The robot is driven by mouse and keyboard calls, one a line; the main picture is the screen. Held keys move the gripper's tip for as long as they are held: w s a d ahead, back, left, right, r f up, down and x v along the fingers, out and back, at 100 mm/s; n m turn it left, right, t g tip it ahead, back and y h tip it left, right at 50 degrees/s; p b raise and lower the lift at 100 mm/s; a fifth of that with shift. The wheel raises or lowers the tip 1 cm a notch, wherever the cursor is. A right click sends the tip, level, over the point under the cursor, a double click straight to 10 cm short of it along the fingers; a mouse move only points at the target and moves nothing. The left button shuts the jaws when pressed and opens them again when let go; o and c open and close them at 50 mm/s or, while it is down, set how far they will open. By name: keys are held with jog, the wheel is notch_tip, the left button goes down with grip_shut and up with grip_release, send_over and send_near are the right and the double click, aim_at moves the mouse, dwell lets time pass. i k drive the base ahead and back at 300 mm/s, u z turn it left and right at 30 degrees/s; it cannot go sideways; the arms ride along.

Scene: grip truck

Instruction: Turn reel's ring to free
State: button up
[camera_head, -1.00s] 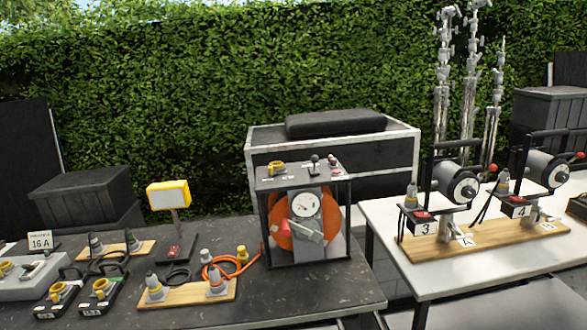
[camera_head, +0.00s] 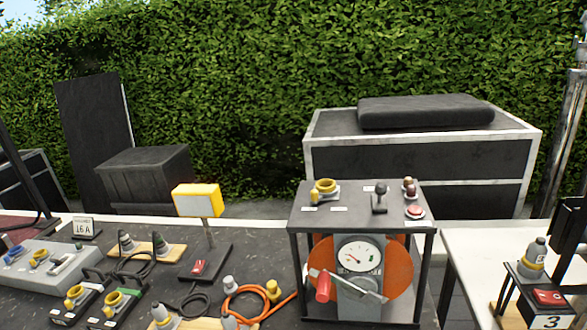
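The reel (camera_head: 401,265) is an orange drum in a dark open frame (camera_head: 428,245) on the dark table. On its front are a round white dial (camera_head: 360,255) with a red needle and a grey crank (camera_head: 350,288) with a red handle (camera_head: 323,287). The frame's top panel holds a yellow socket (camera_head: 324,187), a dark lever (camera_head: 380,195), a red button (camera_head: 415,211) and a small brown-red part (camera_head: 409,187). I cannot tell which part is the ring or how it is set. My gripper is not in view.
A yellow lamp box (camera_head: 197,200) on a post stands left of the reel, with sockets, plugs and an orange cable (camera_head: 240,297). A white table (camera_head: 470,265) with a unit marked 3 is at right, across a gap. A large case (camera_head: 420,160) stands behind.

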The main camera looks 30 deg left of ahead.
aim_at(317, 197)
jog(key=u, duration=0.5)
jog(key=i, duration=1.2)
jog(key=u, duration=0.7)
